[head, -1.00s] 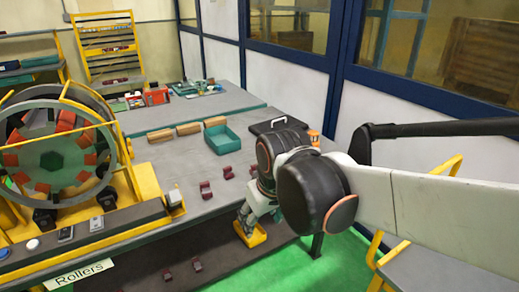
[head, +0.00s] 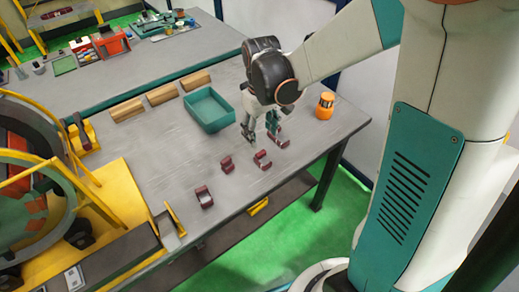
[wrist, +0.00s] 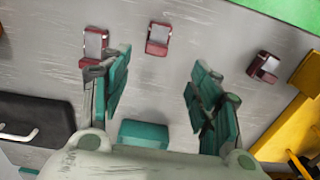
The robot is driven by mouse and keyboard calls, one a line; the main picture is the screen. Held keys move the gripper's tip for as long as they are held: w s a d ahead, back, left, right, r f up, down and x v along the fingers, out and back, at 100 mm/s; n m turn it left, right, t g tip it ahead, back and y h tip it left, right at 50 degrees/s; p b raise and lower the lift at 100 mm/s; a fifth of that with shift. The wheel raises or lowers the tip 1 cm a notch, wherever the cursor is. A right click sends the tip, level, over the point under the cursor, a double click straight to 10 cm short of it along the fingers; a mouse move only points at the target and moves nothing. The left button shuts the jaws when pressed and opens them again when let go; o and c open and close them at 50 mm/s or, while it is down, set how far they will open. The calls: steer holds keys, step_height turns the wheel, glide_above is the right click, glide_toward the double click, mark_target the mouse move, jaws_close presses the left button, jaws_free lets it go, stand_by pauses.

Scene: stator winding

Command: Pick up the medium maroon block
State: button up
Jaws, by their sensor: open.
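Several maroon blocks of differing size lie on the grey table. In the head view one lies at the front left (head: 204,197), a small one (head: 227,164) farther back, one (head: 262,160) to its right, and one (head: 278,138) beside my fingers. I cannot tell for sure which is the medium one. My gripper (head: 261,133) points down over the table, open and empty, its teal fingers spread. In the wrist view my gripper (wrist: 158,85) shows one block (wrist: 95,46) by the left fingertip, another (wrist: 158,38) beyond the gap, and a third (wrist: 264,66) to the right.
A teal open bin (head: 208,108) stands just left of my gripper. An orange-and-black canister (head: 325,106) stands near the right table edge. The yellow-framed machine (head: 95,205) borders the left. The table front is mostly clear.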

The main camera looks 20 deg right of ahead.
mark_target(263, 154)
step_height(263, 154, down, 6)
steer(key=shift+f+b, duration=0.25)
steer(key=shift+b, duration=0.6)
steer(key=shift+d+f+b, duration=0.15)
steer(key=shift+f+b, duration=0.5)
steer(key=shift+f, duration=0.7)
steer(key=shift+d+f+b, duration=0.15)
steer(key=shift+f+b, duration=0.45)
steer(key=shift+f, duration=0.75)
steer(key=shift+r, duration=0.1)
jaws_close()
